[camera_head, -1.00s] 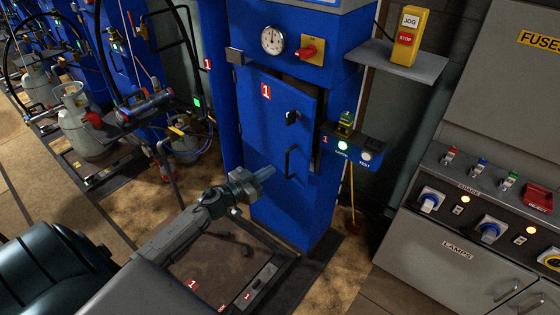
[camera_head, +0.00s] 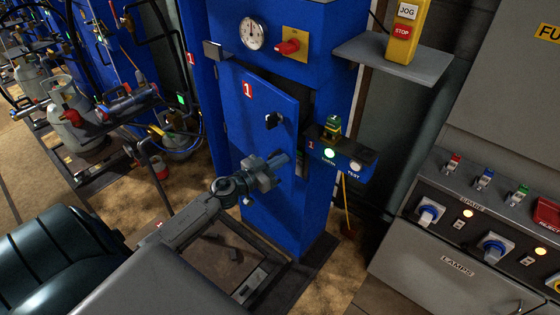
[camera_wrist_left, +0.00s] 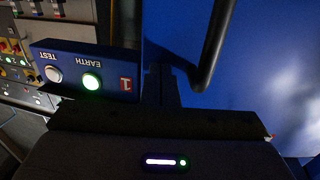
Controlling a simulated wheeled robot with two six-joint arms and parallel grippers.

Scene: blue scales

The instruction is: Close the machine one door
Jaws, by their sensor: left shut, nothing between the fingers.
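The machine one door (camera_head: 258,112) is a blue panel with a red "1" label and a black knob. It stands ajar, with a dark gap along its top and right side. My left gripper (camera_head: 281,160) is shut and empty, in front of the door's lower right part, covering most of the handle in the head view. In the left wrist view the black bar handle (camera_wrist_left: 214,48) shows on the blue door (camera_wrist_left: 262,65), just beyond my dark gripper fingers (camera_wrist_left: 165,85). I cannot tell whether the gripper touches the door. My right gripper is not in view.
A blue box (camera_head: 341,156) with EARTH and TEST buttons juts out right of the door; its EARTH button glows green. A grey shelf (camera_head: 395,60) carries a yellow JOG/STOP box. A grey control console (camera_head: 450,260) stands at right. Gas cylinders (camera_head: 75,118) stand at left.

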